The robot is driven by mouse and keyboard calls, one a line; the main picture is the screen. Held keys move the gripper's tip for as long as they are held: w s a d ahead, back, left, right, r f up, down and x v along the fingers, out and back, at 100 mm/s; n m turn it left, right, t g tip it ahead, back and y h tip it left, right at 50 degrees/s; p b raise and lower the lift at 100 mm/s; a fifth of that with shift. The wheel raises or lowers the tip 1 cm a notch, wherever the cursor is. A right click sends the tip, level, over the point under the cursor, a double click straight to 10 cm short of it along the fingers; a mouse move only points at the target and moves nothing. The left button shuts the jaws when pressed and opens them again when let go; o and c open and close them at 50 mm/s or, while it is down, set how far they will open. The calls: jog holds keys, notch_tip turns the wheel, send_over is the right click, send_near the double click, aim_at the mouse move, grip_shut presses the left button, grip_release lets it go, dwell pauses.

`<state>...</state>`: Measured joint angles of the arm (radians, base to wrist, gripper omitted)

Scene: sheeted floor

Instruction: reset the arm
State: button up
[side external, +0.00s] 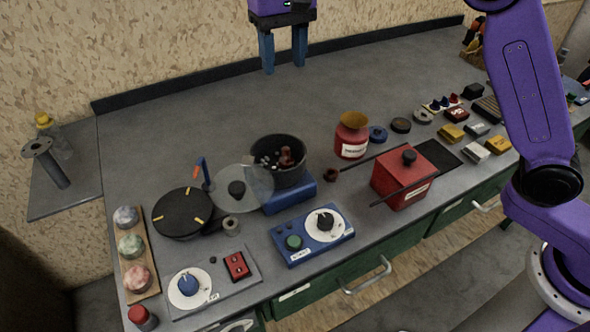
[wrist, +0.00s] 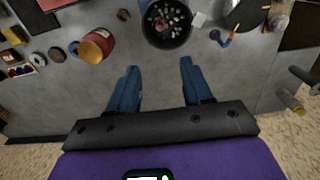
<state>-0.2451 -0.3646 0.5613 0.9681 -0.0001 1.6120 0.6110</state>
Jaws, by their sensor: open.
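My gripper (side external: 283,50) is at the top of the side external view, above the back part of the grey worktop (side external: 210,107). Its two blue fingers point down and stand apart with nothing between them. In the wrist view my gripper (wrist: 155,82) also shows open and empty, with bare worktop beyond the fingertips. My purple arm crosses the right side of the side external view.
A dark pot (side external: 277,150) with small pieces inside stands on a blue base. Near it are a red jar (side external: 351,137), a red box (side external: 402,182), a round black plate (side external: 182,212) and control panels (side external: 312,236). The worktop's back strip is clear.

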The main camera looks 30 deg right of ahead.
jog(key=s+d+f+n, duration=0.4)
jog(key=s+d, duration=0.3)
jog(key=s, duration=0.4)
jog(key=s+d+f+n, duration=0.4)
jog(key=s+d, duration=0.4)
jog(key=s, duration=0.3)
jog(key=s+d+f+n, duration=0.4)
jog(key=s+d, duration=0.4)
jog(key=s, duration=0.3)
jog(key=shift+d+n, duration=0.2)
jog(key=shift+n, duration=0.1)
